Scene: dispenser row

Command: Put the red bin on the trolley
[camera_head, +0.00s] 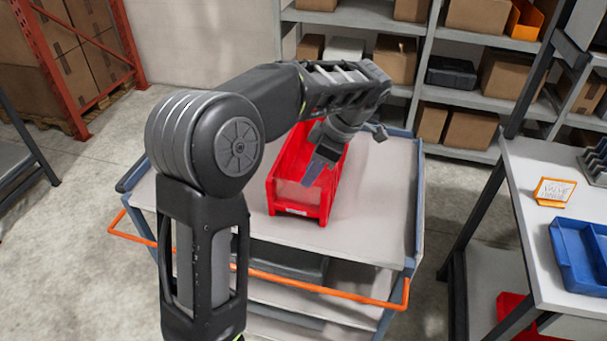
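The red bin (298,196) sits upright on the grey top of the trolley (375,215), a little left of its middle. The trolley has a blue-grey frame and an orange handle rail along its near side. My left arm reaches across from the left, and my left gripper (316,172) hangs over the bin with its fingers pointing down at the opening. The arm and wrist hide the bin's far part. I cannot tell whether the fingers touch a bin wall or how far apart they are. My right gripper is not in view.
A workbench at right holds a blue bin (580,252) and an orange-framed sign (554,192). Another red bin (522,318) is below it. Shelves with cardboard boxes (396,60) stand behind the trolley. The trolley top right of the bin is clear.

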